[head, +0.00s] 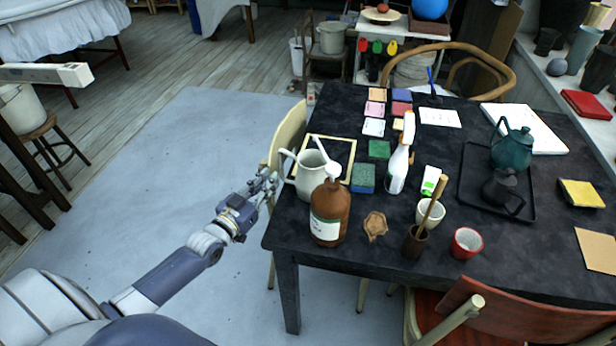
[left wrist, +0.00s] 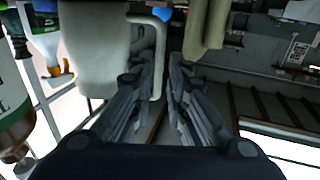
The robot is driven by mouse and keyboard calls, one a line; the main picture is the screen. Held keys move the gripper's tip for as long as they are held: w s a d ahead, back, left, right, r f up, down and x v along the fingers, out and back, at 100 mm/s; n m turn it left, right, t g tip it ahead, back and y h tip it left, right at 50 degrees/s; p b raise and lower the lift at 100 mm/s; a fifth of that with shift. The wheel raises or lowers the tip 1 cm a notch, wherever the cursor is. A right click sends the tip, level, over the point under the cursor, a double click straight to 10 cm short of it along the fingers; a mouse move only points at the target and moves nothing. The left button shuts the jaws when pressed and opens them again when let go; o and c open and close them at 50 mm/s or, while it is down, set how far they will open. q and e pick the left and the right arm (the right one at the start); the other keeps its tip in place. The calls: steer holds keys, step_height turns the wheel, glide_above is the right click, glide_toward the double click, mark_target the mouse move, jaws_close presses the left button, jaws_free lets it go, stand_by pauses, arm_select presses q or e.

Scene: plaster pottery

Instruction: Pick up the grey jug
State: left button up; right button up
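The grey jug (head: 308,180), pale and upright, stands near the left edge of the dark table (head: 292,240). Its handle faces left, and the brown pump bottle hides part of its right side. My left gripper (head: 272,182) is just left of the handle, at about the jug's height. In the left wrist view, the jug (left wrist: 95,50) fills the upper left, and its handle (left wrist: 158,60) shows ahead, between the lines of the two fingers. The left fingers (left wrist: 158,95) are apart with nothing clamped. Whether they touch the handle is unclear. My right gripper is out of view.
The brown pump bottle (head: 329,218) stands close in front of the jug. A white spray bottle (head: 398,165) and a green-blue sponge (head: 363,178) are to its right. A pale chair (head: 288,133) stands against the table's left edge. Open floor (head: 170,170) lies further left.

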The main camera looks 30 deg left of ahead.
arm_select(q)
steer(key=w, duration=0.4)
steer(key=shift+w+d, duration=0.2)
steer(key=shift+w, duration=0.1)
steer(key=shift+c, duration=0.5)
steer(key=shift+f, duration=0.1)
jaws_close()
steer(key=shift+r, duration=0.3)
